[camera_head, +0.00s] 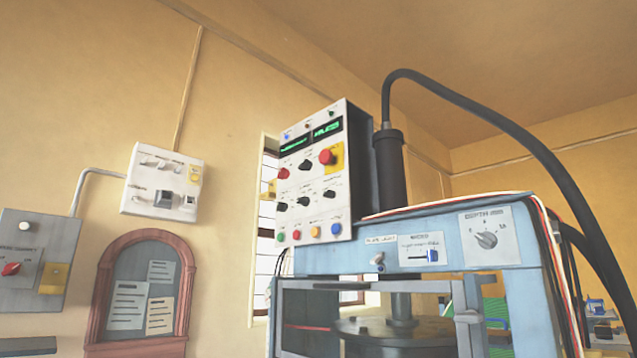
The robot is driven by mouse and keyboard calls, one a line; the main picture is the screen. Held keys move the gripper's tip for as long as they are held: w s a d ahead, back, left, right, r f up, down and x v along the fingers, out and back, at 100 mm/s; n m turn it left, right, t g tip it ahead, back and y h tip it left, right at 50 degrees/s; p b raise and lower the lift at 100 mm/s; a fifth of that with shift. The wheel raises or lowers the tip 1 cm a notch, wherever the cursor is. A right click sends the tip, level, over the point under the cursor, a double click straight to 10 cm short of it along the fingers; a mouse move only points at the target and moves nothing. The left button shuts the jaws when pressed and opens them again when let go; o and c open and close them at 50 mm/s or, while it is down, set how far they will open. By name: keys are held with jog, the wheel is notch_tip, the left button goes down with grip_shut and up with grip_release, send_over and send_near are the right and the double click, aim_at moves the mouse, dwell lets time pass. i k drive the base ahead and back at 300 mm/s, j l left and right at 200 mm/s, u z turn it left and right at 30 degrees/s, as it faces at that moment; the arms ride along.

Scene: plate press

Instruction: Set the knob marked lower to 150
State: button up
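The white control panel (293,202) stands on the blue press (350,243), a little right of the middle of the view. It carries several black knobs, among them an upper one (305,165), one at the left (282,207), one in the middle (303,201) and one at the right (329,194). Their labels are too small to read, so I cannot tell which is marked lower or where it is set. Two green displays (327,129) sit near the panel's top. My gripper is not in view.
The panel also has red knobs or buttons (327,157) and a row of coloured buttons (316,232). A depth dial (487,240) and a blue-handled slider (432,255) are on the press front. A thick black hose (520,140) arches right. Wall boxes (162,182) hang at left.

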aim_at(305, 201)
jog(key=i+j, duration=0.85)
jog(key=j+u, duration=0.05)
jog(key=j, duration=0.1)
